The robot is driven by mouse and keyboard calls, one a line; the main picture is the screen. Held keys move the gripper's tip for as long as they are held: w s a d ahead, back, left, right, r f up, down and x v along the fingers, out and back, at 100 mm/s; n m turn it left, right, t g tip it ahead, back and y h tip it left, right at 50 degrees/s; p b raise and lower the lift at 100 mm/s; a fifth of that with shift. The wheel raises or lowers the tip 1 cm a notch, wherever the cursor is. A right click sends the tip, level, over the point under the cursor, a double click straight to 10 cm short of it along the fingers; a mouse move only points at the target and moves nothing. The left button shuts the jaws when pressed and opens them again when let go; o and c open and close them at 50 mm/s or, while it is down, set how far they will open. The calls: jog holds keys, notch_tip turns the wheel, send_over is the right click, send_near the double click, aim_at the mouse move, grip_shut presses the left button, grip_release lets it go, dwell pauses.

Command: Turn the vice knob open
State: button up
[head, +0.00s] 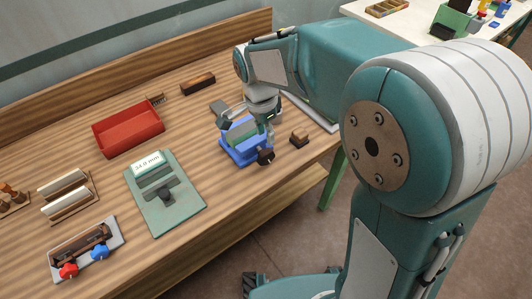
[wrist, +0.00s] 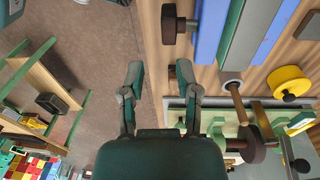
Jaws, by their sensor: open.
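The blue vice (head: 240,152) stands near the front edge of the wooden bench, with a grey-green piece between its jaws. Its dark round knob (head: 265,156) sticks out at the front; in the wrist view the brown knob (wrist: 168,25) projects left from the blue vice body (wrist: 210,30). My gripper (head: 268,125) hangs over the vice and partly covers it. In the wrist view my gripper (wrist: 162,80) has its two fingers spread and empty. The knob lies beyond the fingertips, apart from them.
A small brown block (head: 299,137) stands right of the vice. Left are a green gauge plate (head: 180,212), a red tray (head: 127,130) and a grey fixture with red and blue knobs (head: 85,250). A yellow disc (wrist: 289,82) shows in the wrist view. The floor in front is open.

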aim_at(266, 151)
jog(key=shift+w+d+r+y, duration=0.15)
jog(key=shift+w+r+y, duration=0.25)
jog(key=shift+r+y, duration=0.1)
notch_tip(266, 151, down, 11)
jog(key=shift+r, duration=0.1)
grip_shut()
